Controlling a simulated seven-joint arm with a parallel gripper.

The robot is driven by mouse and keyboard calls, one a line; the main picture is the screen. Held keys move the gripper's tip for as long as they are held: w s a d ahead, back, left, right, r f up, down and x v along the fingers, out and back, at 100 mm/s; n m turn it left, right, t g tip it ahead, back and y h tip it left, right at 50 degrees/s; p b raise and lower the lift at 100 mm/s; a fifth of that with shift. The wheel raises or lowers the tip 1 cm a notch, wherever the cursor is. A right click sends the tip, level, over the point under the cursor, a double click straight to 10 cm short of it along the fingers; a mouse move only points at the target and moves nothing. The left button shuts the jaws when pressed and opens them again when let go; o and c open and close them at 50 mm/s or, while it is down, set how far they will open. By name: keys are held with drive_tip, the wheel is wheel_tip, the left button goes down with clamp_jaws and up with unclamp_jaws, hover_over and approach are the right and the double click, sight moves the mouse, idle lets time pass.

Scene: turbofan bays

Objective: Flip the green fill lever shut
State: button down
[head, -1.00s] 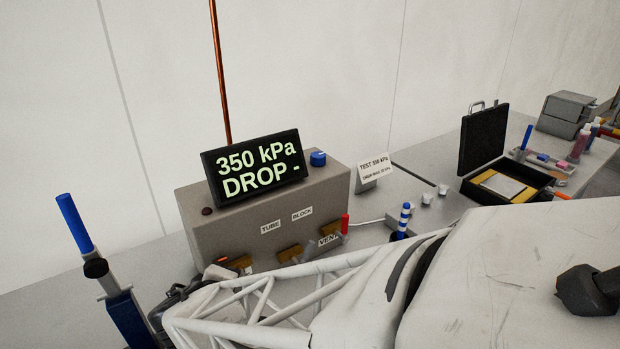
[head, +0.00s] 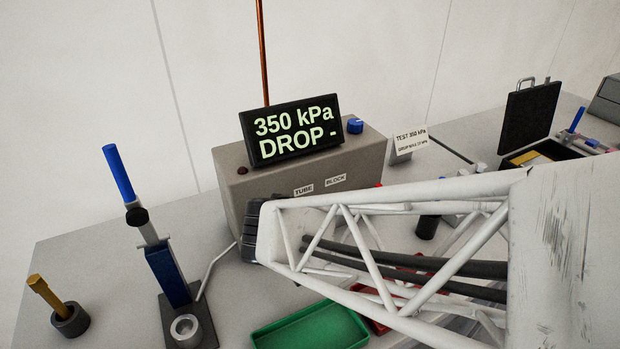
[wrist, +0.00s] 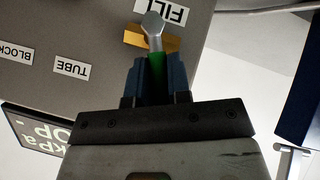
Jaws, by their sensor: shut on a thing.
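In the wrist view, the fill lever (wrist: 154,36) has a silver metal stem and a green grip, standing out from a brass plate (wrist: 134,38) beside the upside-down FILL label (wrist: 160,12). My gripper (wrist: 157,70) has its blue fingers on both sides of the green part, shut on it. In the head view, my arm hides the lever and the fingers. The grey test box (head: 228,195) carries a display (head: 292,132) reading "350 kPa DROP -", and TUBE and BLOCK labels.
A blue-handled pump (head: 165,270) and a yellow-handled tool in a dark cup (head: 70,322) stand left. A green tray (head: 310,328) and a partly hidden red tray (head: 378,326) lie in front. An open black case (head: 530,115) and a sign (head: 411,140) stand right.

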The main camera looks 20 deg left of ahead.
drive_tip(key=shift+w+d+m+g+y, duration=0.25)
drive_tip(key=shift+m+g+y, duration=0.15)
drive_tip(key=shift+g, duration=0.1)
idle(0.7)
drive_tip(key=c, duration=1.1)
unclamp_jaws()
drive_tip(key=shift+r, duration=0.15)
drive_tip(key=shift+v, duration=3.85)
